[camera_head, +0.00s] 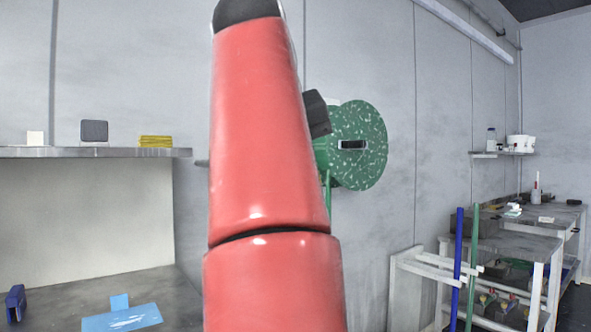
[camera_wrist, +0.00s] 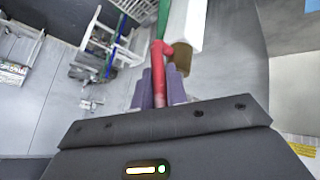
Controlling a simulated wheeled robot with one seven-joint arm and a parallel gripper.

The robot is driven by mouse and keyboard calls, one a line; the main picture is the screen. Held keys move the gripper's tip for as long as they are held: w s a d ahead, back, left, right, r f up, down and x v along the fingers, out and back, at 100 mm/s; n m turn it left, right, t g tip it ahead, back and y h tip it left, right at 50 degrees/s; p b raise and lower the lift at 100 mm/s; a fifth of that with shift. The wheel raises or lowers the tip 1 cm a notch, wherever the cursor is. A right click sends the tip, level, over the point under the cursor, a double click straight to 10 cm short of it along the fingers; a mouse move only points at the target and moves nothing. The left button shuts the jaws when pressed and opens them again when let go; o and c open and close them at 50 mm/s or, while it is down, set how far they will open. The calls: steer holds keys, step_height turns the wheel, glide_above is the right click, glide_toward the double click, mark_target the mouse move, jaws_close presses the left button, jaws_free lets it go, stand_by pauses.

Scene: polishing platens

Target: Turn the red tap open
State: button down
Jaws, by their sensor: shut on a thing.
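The red tap (camera_wrist: 161,55) shows in the wrist view as a red bent lever. It stands beside a brown, brass-like fitting (camera_wrist: 180,60) at the end of a white block (camera_wrist: 187,25). My gripper (camera_wrist: 158,84) has purple fingers, which are shut around the lower part of the red lever. In the head view my red arm fills the middle, and I cannot make out the tap or my fingers there.
A green speckled disc (camera_head: 365,145) is behind my arm. A shelf (camera_head: 60,152) with small items is at left, above a bench holding a blue piece (camera_head: 122,319). Blue (camera_head: 458,270) and green (camera_head: 473,265) poles stand before the tables at right.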

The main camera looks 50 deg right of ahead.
steer(key=shift+d, duration=0.1)
stand_by(0.3)
steer(key=c, duration=1.4)
jaws_free()
